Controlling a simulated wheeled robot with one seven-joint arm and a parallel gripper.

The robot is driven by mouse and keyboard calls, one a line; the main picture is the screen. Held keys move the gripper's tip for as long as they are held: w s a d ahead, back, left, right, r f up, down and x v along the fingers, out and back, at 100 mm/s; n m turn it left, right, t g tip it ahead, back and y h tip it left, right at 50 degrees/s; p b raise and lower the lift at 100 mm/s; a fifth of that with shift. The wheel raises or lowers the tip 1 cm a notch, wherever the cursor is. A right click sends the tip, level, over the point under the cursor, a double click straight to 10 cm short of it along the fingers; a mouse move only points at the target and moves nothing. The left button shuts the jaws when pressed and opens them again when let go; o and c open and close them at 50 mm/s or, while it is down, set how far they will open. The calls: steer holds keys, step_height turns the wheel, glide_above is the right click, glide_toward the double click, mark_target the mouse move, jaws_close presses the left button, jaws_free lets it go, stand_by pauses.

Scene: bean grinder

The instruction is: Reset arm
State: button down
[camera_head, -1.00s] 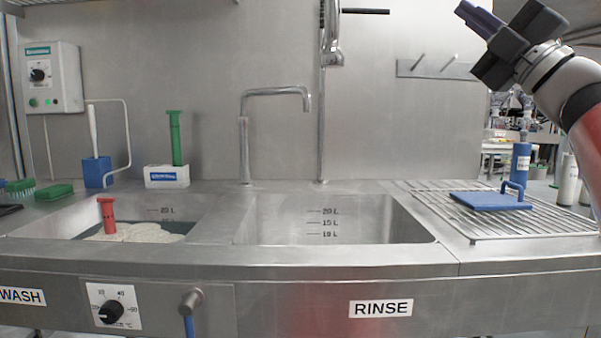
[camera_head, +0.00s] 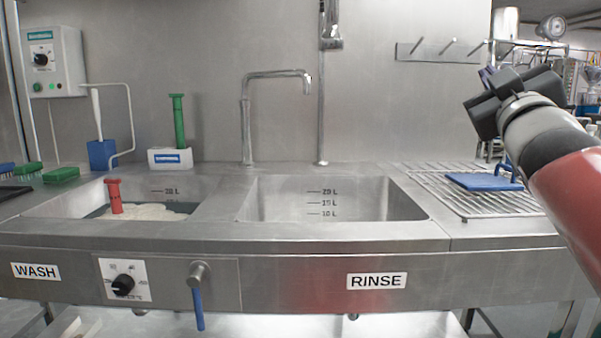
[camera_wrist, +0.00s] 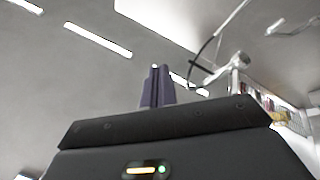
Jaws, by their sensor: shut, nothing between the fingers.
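My gripper (camera_head: 487,76) is at the right of the head view, raised above the drying rack and pointing up and away. In the wrist view its two dark purple fingers (camera_wrist: 157,88) stand close together with nothing held between them. Behind the fingers in the wrist view are the ceiling and its light strips. My arm comes in from the right edge of the head view and hides part of the rack's right side.
A blue board with a handle (camera_head: 484,181) lies on the wire rack (camera_head: 470,205). The rinse basin (camera_head: 330,203) looks empty. The wash basin (camera_head: 60,208) holds a red-handled item (camera_head: 115,196). A faucet (camera_head: 246,130) stands behind. Brushes and a green-handled tool (camera_head: 178,122) stand at back left.

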step_height(320, 180, down, 13)
steer(key=s+a+m+g, duration=0.1)
steer(key=a+m+g, duration=0.1)
steer(key=m+g, duration=0.25)
steer(key=s+a+f+g+y, duration=0.1)
steer(key=s+a+f+g, duration=0.3)
steer(key=f, duration=0.6)
steer(key=s+a+f+g+y, duration=0.1)
steer(key=s+a+f+g, duration=0.3)
steer(key=s+f, duration=0.4)
steer(key=s+a+f+g+y, duration=0.1)
steer(key=s+a+f+g, duration=0.3)
steer(key=f, duration=0.9)
steer(key=s+g, duration=0.1)
steer(key=s, duration=0.2)
steer(key=shift+f+m+y+p, duration=0.3)
steer(key=shift+f+m+p, duration=0.05)
steer(key=shift+f, duration=0.05)
steer(key=shift+s, duration=0.1)
